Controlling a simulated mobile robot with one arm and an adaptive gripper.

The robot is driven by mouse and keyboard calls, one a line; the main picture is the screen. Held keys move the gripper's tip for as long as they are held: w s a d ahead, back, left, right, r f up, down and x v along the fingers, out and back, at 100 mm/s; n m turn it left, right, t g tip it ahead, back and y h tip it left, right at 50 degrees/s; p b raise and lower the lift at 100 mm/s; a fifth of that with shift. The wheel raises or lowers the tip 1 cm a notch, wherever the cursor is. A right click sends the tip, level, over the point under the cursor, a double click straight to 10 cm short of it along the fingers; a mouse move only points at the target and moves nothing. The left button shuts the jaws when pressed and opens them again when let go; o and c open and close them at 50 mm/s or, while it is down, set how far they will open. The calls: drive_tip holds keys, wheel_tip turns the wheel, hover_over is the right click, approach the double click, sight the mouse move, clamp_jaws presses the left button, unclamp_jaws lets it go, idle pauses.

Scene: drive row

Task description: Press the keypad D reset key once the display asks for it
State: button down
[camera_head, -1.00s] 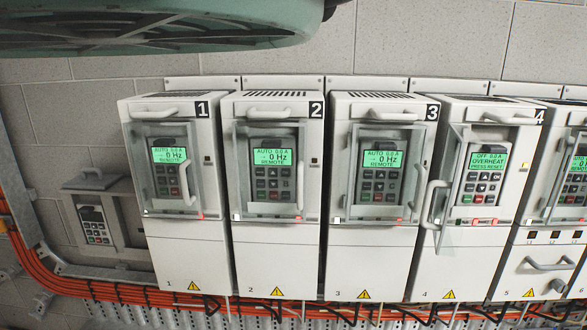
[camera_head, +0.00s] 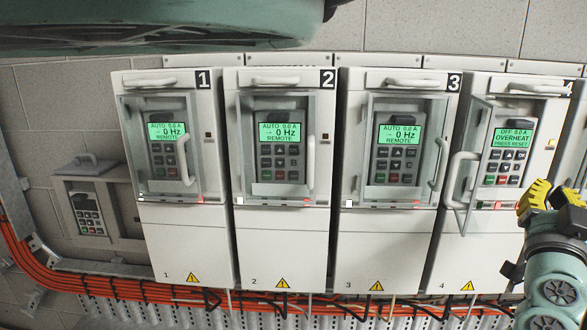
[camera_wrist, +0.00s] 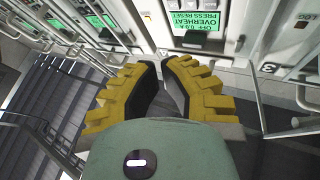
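Drive 4 (camera_head: 460,245) has its clear door (camera_head: 463,175) swung open to the left. Its keypad (camera_head: 502,160) shows a lit green display (camera_head: 512,137) reading OFF 0.0 A, OVERHEAT, PRESS RESET. The keys (camera_head: 502,167) below it are uncovered, but their labels are too small to read. The same display shows upside down in the wrist view (camera_wrist: 195,22). My gripper (camera_head: 548,190) has yellow ribbed fingers and is right of and below this keypad, apart from it. In the wrist view its dark fingertips (camera_wrist: 162,64) nearly meet, with nothing between them.
Drives 1 (camera_head: 180,245), 2 (camera_head: 283,245) and 3 (camera_head: 388,240) have closed clear doors with handles and read AUTO, 0 Hz, REMOTE. Drive 4's door handle (camera_head: 459,175) sticks out. A small keypad box (camera_head: 92,210) is at left. Orange cables (camera_head: 60,275) run below.

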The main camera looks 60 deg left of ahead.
sight(511, 158)
idle(0.3)
drive_tip(key=shift+w+a, duration=0.9)
drive_tip(key=shift+a, duration=0.25)
drive_tip(key=shift+w+a, duration=0.95)
drive_tip(key=shift+a, duration=0.2)
drive_tip(key=shift+w+a, duration=0.9)
drive_tip(key=shift+a, duration=0.25)
drive_tip(key=c, duration=1.6)
unclamp_jaws()
clamp_jaws()
drive_tip(key=shift+w+a+b, duration=0.2)
drive_tip(key=shift+a+b, duration=0.15)
